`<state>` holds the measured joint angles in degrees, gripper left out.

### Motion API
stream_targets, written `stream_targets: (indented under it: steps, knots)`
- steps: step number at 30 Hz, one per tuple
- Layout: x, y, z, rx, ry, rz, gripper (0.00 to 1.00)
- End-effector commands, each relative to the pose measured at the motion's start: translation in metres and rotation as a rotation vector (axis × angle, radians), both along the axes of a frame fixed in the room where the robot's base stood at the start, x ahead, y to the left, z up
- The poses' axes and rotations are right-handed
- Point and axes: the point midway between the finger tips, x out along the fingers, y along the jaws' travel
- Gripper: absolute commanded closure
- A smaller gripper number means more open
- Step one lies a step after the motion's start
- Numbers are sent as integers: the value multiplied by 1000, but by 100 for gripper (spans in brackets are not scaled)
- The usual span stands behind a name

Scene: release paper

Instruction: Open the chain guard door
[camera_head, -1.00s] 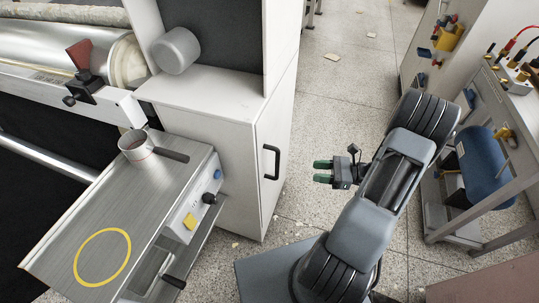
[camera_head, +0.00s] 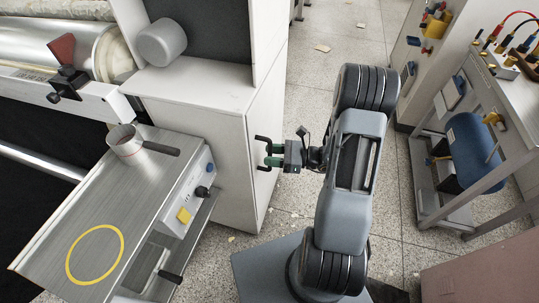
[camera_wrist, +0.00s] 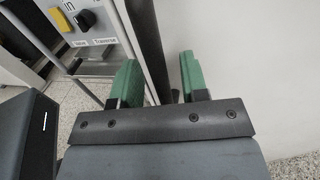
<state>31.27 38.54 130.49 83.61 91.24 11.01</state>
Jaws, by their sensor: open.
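The chain guard door (camera_head: 265,108) is the white right-hand face of the white cabinet in the head view, and it looks closed. Its black handle (camera_head: 261,138) shows only at its upper and lower ends; my gripper hides the middle. My gripper (camera_head: 271,155) is at the handle with its two green fingers spread and pointing left. In the wrist view my open gripper (camera_wrist: 159,75) has a dark upright bar between the fingers, with pale door surface on the right. I cannot tell for sure whether that bar is the handle, or whether the fingers touch it.
A bench with a blue cylinder (camera_head: 471,150) stands at right. Speckled floor (camera_head: 310,95) is open behind my arm.

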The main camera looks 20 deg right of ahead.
Motion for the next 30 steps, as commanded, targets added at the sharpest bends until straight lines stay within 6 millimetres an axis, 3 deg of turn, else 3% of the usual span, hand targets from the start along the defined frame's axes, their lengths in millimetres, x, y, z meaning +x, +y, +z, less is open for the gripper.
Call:
stream_targets:
  steps: [13, 25, 30]
  knots:
    - [2, 6, 0, 0, 0, 0, 60]
    - [2, 6, 0, 0, 0, 0, 99]
    - [2, 6, 0, 0, 0, 0, 100]
